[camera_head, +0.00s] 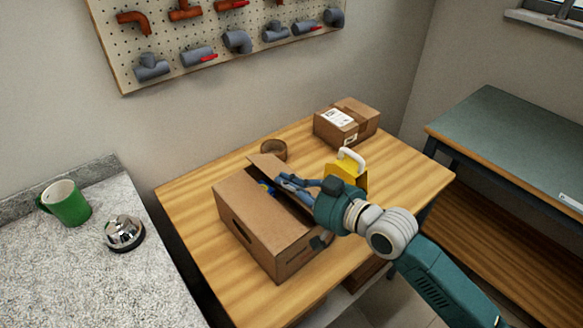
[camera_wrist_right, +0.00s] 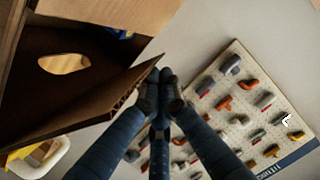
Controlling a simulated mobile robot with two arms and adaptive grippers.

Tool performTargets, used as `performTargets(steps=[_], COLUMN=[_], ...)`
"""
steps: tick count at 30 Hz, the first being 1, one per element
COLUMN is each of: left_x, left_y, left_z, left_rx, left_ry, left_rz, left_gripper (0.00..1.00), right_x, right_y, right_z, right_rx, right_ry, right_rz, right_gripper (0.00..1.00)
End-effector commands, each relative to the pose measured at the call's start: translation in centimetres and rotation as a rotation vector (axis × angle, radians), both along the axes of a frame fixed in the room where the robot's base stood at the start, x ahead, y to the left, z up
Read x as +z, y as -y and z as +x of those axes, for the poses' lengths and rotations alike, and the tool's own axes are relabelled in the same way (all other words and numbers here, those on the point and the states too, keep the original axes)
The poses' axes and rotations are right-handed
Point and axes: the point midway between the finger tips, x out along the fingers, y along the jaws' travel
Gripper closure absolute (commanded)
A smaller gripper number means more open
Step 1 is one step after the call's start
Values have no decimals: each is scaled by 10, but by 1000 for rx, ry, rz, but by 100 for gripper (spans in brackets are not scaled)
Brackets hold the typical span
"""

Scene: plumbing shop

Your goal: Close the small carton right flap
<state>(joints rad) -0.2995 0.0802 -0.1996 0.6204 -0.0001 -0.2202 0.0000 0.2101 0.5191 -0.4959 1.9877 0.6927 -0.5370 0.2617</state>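The small brown carton (camera_head: 262,236) stands on the wooden table, with a dark handle slot in its near left side. One flap (camera_head: 268,166) stands up at its far end, and blue items show inside. My right gripper (camera_head: 283,183) is over the carton's right side and hides much of the right flap. In the right wrist view, the fingertips (camera_wrist_right: 160,88) are together beside the edge of a tilted cardboard flap (camera_wrist_right: 112,98). They look shut; I see no cardboard between them. My left gripper is in neither view.
A taped box (camera_head: 366,130), a brown round container (camera_head: 273,150) and a yellow item with a white handle (camera_head: 351,161) stand farther back on the table (camera_head: 427,176). A granite counter (camera_head: 62,268) holds a green mug (camera_head: 67,203) and a bell (camera_head: 124,233).

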Motion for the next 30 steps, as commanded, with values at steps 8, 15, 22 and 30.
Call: performTargets(steps=[8,15,22,30], left_x=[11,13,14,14], left_y=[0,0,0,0], left_z=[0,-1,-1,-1], left_rx=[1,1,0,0], left_ry=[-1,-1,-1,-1], left_rz=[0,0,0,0], left_gripper=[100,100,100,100], right_x=[-17,-28,-33,-34], right_y=[-6,-7,-7,-7], right_z=[-4,-5,-5,-5], right_rx=[0,-1,-1,-1], right_ry=[123,149,147,147], right_rz=[-174,-209,-208,-207], right_gripper=[100,100,100,100])
